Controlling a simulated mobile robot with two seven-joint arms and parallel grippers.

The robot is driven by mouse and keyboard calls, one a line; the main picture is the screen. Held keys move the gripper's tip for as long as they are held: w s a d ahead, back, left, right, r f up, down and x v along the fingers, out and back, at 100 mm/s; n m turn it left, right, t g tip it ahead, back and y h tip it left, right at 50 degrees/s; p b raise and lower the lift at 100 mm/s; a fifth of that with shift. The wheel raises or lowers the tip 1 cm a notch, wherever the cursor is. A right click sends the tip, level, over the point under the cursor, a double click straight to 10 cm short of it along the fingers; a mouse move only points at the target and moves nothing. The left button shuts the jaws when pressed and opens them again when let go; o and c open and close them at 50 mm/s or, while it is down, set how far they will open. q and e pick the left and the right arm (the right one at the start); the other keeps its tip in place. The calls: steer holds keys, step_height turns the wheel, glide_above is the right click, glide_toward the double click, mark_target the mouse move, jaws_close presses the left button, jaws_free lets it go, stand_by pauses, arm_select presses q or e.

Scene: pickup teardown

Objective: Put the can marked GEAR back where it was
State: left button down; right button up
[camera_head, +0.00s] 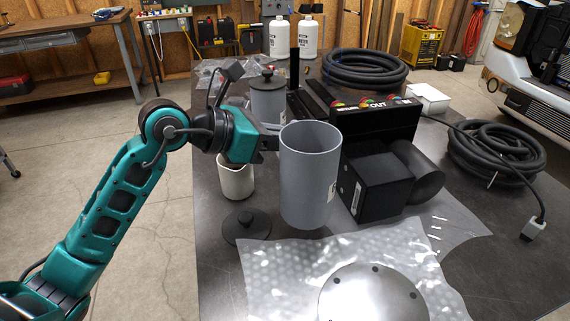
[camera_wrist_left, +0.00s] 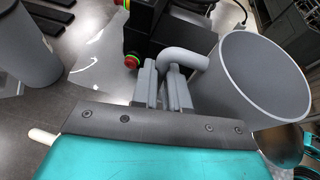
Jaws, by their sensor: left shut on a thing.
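A grey open-topped can (camera_head: 311,180) is held upright above the dark table, its handle in my left gripper (camera_head: 270,142). A small white label shows at its right edge, too small to read, so I cannot confirm that it says GEAR. In the left wrist view the can (camera_wrist_left: 262,85) stands at the right, and my left gripper (camera_wrist_left: 165,88) is shut on its curved handle. The can looks empty in its visible part. A loose black lid with a knob (camera_head: 246,228) lies on the table, left of and below the can. My right gripper is not in view.
A similar grey can with its lid on (camera_head: 268,98) stands behind, and a cream jug (camera_head: 236,180) stands left of the held can. A black box with coloured buttons (camera_head: 372,125) is close on the right. Bubble wrap with a metal dome (camera_head: 373,295) covers the front.

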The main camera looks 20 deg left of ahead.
arm_select(q)
steer(key=shift+f, duration=2.45)
steer(key=shift+f+b, duration=0.2)
steer(key=shift+b, duration=0.2)
steer(key=c, duration=1.1)
jaws_free()
steer(key=b+v, duration=0.1)
steer(key=v, duration=1.1)
